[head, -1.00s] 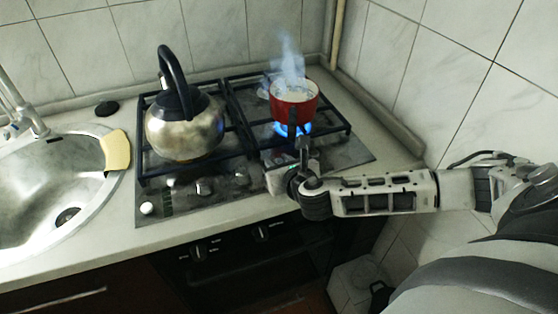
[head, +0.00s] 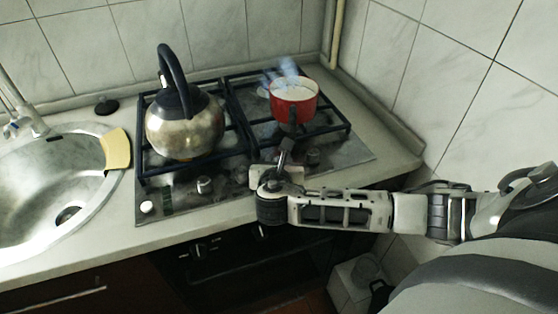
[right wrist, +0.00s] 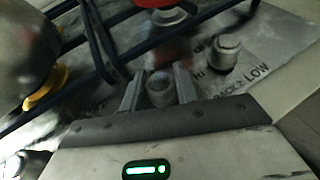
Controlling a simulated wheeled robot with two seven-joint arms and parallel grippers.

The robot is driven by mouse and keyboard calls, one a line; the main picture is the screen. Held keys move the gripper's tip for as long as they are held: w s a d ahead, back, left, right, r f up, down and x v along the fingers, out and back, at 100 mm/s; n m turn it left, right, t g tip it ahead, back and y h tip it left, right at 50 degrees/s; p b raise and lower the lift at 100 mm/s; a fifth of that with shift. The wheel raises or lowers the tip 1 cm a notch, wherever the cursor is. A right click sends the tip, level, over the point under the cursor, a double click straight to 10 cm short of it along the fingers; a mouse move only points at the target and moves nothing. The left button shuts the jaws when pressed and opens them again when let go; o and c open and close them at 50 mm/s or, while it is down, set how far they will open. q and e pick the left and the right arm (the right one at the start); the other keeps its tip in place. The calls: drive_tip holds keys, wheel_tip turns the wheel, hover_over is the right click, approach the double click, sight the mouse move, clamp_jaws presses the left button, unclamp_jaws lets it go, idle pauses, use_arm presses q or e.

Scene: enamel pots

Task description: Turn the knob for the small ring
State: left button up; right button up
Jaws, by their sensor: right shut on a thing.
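My right gripper (head: 285,152) is at the front right of the hob, reaching in over the counter edge. In the right wrist view its two fingers (right wrist: 159,90) are shut on a round metal knob (right wrist: 158,92), one finger on each side. The head view hides this knob behind the gripper. A second knob (right wrist: 226,52) stands to its right, beside dark lettering. A small red pot (head: 294,102) with pale contents sits on the back right grate, with thin steam above it. No flame shows under it. My left gripper is out of view.
A steel kettle (head: 185,130) with a dark handle stands on the left grate. A tiled wall closes the right side.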

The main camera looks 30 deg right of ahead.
drive_tip(key=o, duration=1)
drive_tip(key=shift+c, duration=0.2)
drive_tip(key=v, duration=1.6)
drive_tip(key=shift+w, duration=0.1)
